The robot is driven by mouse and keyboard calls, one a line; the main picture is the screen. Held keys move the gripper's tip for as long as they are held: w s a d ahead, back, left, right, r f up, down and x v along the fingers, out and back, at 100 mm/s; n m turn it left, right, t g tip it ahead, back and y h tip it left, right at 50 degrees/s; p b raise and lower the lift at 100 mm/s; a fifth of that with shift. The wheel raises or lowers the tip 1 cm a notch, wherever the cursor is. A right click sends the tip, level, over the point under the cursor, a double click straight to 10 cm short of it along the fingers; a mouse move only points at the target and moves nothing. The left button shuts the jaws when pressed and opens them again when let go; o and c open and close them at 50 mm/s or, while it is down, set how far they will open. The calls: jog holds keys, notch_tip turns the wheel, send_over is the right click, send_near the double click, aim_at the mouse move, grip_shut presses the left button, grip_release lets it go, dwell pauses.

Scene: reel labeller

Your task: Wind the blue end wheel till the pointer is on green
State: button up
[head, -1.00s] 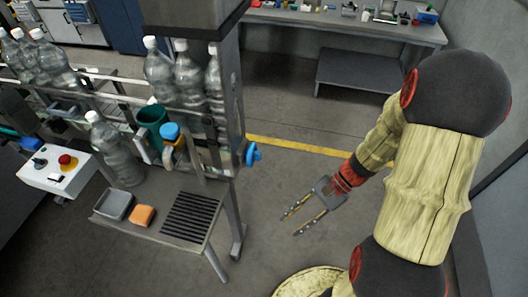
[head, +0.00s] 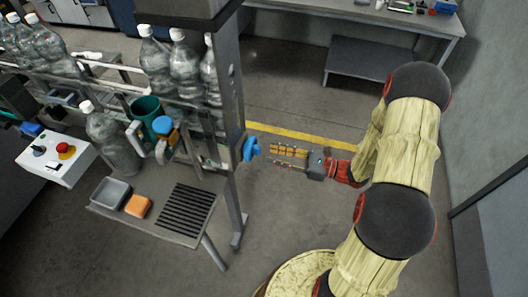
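The blue end wheel (head: 251,149) sticks out from the right-hand post of the labeller, at the end of the machine. My gripper (head: 268,156) is just to the right of the wheel, pointing left at it. Its two fingers are spread apart with nothing seen between them, and the tips look short of the wheel. I cannot make out the pointer or any green mark in the head view.
A side shelf holds a grey tray (head: 110,193), an orange block (head: 138,206) and a black grille (head: 186,212). The floor under my gripper is clear.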

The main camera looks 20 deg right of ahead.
aim_at(253, 149)
jog(key=x, duration=0.4)
jog(key=shift+w+a, duration=0.1)
jog(key=shift+a, duration=0.15)
jog(key=c, duration=0.3)
jog(key=c, duration=0.4)
grip_shut()
